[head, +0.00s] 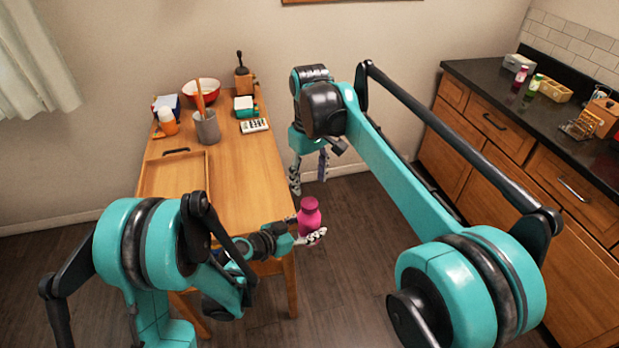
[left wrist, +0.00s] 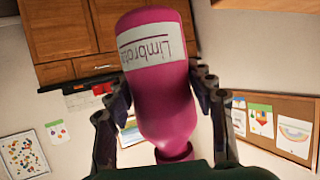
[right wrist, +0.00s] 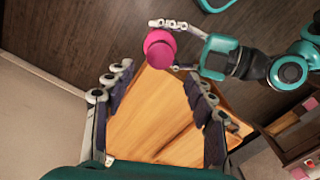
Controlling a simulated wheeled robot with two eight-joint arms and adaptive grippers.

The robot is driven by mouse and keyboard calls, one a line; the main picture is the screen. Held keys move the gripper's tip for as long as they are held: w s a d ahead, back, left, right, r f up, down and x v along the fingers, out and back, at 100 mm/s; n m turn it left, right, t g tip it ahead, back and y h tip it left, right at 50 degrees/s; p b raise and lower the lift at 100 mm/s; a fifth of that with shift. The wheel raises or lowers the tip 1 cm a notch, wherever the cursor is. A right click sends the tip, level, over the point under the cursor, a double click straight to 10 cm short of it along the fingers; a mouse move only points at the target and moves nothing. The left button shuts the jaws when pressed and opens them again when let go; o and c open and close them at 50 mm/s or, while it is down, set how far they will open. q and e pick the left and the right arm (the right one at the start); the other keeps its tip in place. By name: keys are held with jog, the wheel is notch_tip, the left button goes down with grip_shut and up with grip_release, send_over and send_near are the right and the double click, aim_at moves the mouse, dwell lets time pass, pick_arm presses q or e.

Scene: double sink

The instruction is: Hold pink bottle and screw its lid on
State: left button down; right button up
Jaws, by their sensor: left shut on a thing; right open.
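The pink bottle (head: 309,222) is upright in my left gripper (head: 306,231), just off the table's right edge, above the floor. The left wrist view shows the bottle (left wrist: 162,88) inverted in the picture, with a white label and a finger on each side. A darker pink lid (head: 309,204) sits at the bottle's top; it also shows from above in the right wrist view (right wrist: 158,42). I cannot tell how tight it is. My right gripper (head: 309,180) is open and empty, pointing down above and beyond the bottle, apart from it.
The wooden table (head: 250,170) holds a tray (head: 160,181), a grey cup (head: 206,128), a red bowl (head: 201,88) and a calculator (head: 255,125). A dark counter (head: 500,85) with several small items stands at the right. The floor (head: 350,260) between is clear.

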aim_at(309, 203)
jog(key=shift+f, duration=4.05)
jog(key=c, duration=1.2)
jog(key=shift+c, duration=0.2)
jog(key=o, duration=1.4)
